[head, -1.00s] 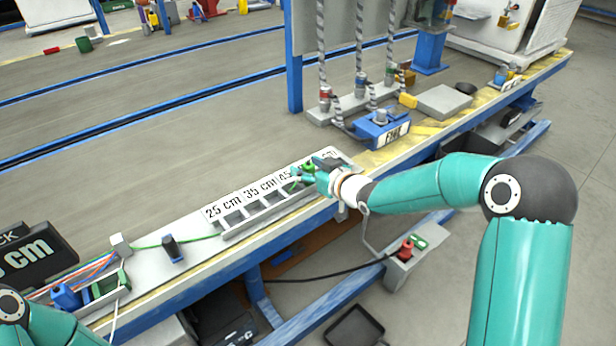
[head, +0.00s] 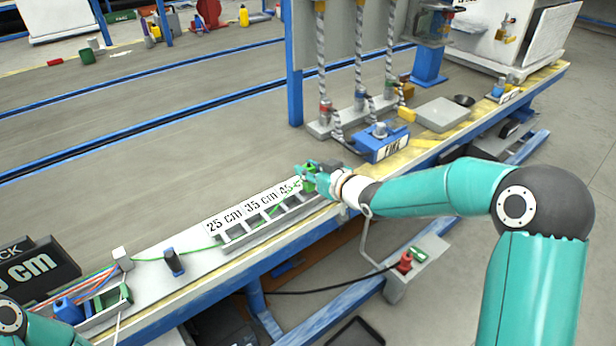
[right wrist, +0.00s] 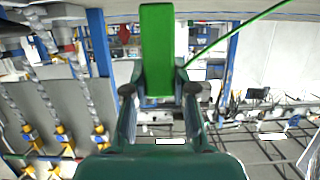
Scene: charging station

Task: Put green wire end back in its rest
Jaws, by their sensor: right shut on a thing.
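My right gripper (head: 310,178) is over the far right end of the length tray (head: 232,239), beside the label strip. In the right wrist view its two fingers (right wrist: 160,92) are closed on a flat green block, the green wire end (right wrist: 158,45). A green wire (right wrist: 240,35) runs from it to the upper right. In the head view the green wire (head: 190,251) stretches left along the bench past a small dark post (head: 174,262). Of my left arm only a joint shows at the lower left corner; its gripper is out of frame.
A bin with a blue block (head: 68,309) and coloured wires sits at the bench's left end, by a black sign (head: 35,275). A blue FINE device (head: 382,142) stands right of my right gripper. A red-buttoned box (head: 405,262) hangs below the bench's front edge.

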